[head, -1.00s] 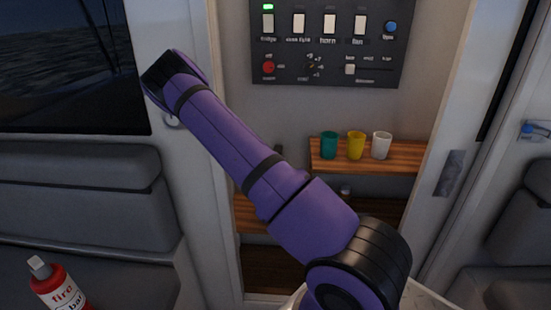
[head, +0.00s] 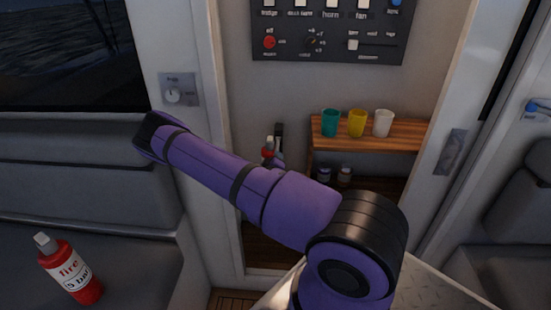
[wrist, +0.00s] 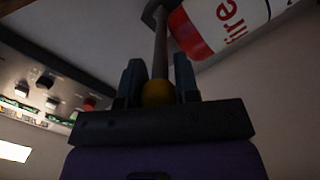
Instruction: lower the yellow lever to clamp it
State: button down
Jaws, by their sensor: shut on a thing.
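The yellow lever shows in the wrist view as a round yellow knob (wrist: 158,93) on a grey shaft that runs up to a dark fitting. My gripper (wrist: 158,80) has its two dark fingers on either side of the knob and is shut on it. The head view shows my purple arm reaching to the left, but neither the lever nor my fingers can be made out there. The clamp and the hatch cannot be made out in either view.
A switch panel (head: 330,50) is on the wall. Three cups stand on a wooden shelf (head: 400,131).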

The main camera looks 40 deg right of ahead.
jog(key=shift+f, duration=0.15)
jog(key=c, duration=1.1)
grip_release()
jog(key=shift+f, duration=0.1)
jog(key=v, duration=1)
jog(key=shift+s+a, duration=0.2)
jog(key=shift+a, duration=0.05)
